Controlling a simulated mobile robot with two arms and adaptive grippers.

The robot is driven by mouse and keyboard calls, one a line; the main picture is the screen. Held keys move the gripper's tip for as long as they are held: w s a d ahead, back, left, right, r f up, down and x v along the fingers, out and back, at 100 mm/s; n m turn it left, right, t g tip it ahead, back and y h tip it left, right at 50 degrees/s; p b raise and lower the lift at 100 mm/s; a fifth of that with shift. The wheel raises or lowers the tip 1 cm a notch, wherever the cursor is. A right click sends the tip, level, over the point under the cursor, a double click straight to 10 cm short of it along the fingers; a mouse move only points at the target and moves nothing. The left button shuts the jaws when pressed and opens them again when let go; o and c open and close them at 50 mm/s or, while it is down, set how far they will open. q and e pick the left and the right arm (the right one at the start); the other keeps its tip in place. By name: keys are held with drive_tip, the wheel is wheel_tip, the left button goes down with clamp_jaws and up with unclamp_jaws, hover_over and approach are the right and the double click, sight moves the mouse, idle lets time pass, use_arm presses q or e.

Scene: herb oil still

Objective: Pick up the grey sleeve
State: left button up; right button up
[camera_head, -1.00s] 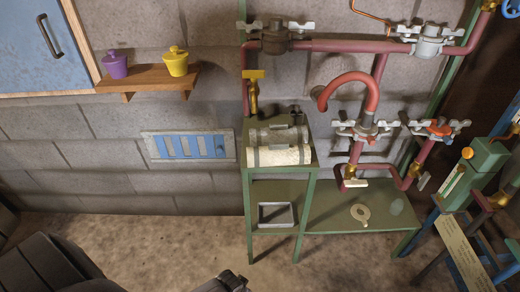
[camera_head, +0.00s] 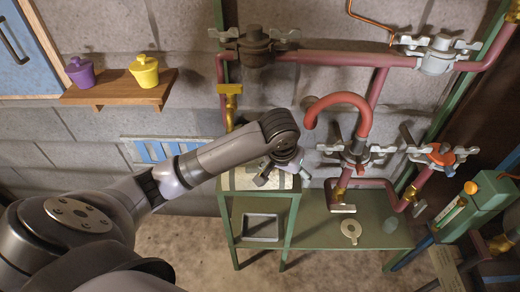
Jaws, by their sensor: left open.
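My left gripper (camera_head: 268,176) is open above the top shelf of the green stand (camera_head: 236,181), with my left arm reaching in from the left. The gripper and wrist cover most of the shelf top. I cannot make out the grey sleeve now; a grey roll and a cream roll lay on this shelf in the earlier view. I cannot tell whether the fingers are around anything or touching anything. My right gripper is not in view.
Red pipes with valves (camera_head: 356,150) stand close to the right of the stand. A brass valve (camera_head: 230,103) is just behind it. A lower green bench (camera_head: 318,232) bears a tan ring (camera_head: 350,230). A wooden shelf (camera_head: 118,90) holds a purple pot (camera_head: 80,72) and a yellow pot (camera_head: 144,71).

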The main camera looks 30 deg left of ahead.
use_arm(q)
drive_tip(key=w+a+r+n+y, duration=0.2)
drive_tip(key=w+a+r+n, duration=0.45)
drive_tip(key=a+r, duration=0.6)
drive_tip(key=p+x, duration=0.3)
drive_tip(key=x, duration=1.3)
drive_tip(key=shift+s+a+f, duration=0.1)
drive_tip(key=shift+a+f, duration=0.05)
drive_tip(key=shift+f, duration=0.15)
drive_tip(key=shift+f+m, duration=0.25)
drive_tip(key=shift+f, duration=0.25)
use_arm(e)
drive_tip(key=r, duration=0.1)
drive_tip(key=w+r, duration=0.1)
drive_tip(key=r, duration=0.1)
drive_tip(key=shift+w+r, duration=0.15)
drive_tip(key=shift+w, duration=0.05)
use_arm(q)
drive_tip(key=shift+r, duration=0.1)
drive_tip(key=c, duration=1.8)
drive_tip(key=shift+a, duration=0.1)
drive_tip(key=shift+c, duration=0.2)
